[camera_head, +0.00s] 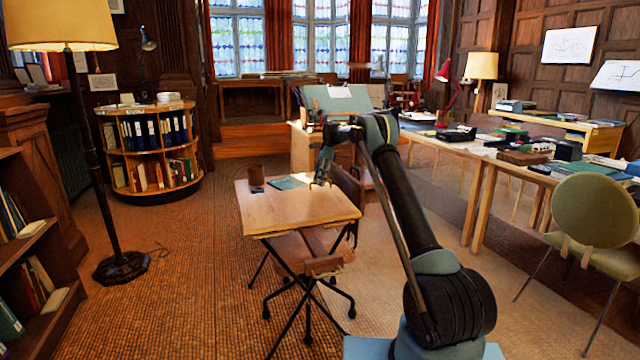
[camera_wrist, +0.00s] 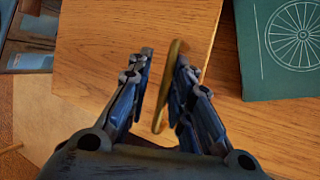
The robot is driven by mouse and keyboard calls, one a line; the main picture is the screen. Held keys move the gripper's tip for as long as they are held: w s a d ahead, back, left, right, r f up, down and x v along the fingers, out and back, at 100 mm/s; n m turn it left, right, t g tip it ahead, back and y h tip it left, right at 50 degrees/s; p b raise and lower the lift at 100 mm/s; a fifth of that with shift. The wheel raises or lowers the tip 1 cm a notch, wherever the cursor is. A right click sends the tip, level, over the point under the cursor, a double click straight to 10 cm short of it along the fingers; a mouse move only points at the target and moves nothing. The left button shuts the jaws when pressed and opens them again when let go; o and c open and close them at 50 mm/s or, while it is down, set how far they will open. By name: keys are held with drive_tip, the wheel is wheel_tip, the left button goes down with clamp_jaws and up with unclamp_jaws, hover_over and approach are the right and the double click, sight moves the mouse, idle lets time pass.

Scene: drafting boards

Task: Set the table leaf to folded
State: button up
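The small wooden table (camera_head: 300,208) stands on thin dark crossed legs, and its visible top lies flat. In the wrist view a seam crosses the wooden top; a wooden section (camera_wrist: 130,28), perhaps the leaf, lies left of it. My gripper (camera_head: 322,168) is over the table's far right part in the head view. In the wrist view my gripper (camera_wrist: 165,58) has its two fingers apart. A thin brass-coloured piece (camera_wrist: 164,88) stands between them, close to the right finger, with a gap to the left one. Whether it touches the right finger I cannot tell.
A green book with a wheel drawing (camera_wrist: 285,45) lies on the top; it also shows in the head view (camera_head: 287,183). A floor lamp (camera_head: 110,180) stands left, a green chair (camera_head: 595,215) right. Carpet left of the table is clear.

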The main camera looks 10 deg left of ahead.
drive_tip(key=shift+d+r, duration=0.1)
drive_tip(key=shift+d, duration=0.15)
drive_tip(key=v, duration=0.7)
drive_tip(key=shift+w, duration=0.15)
drive_tip(key=shift+a, duration=0.1)
idle(0.5)
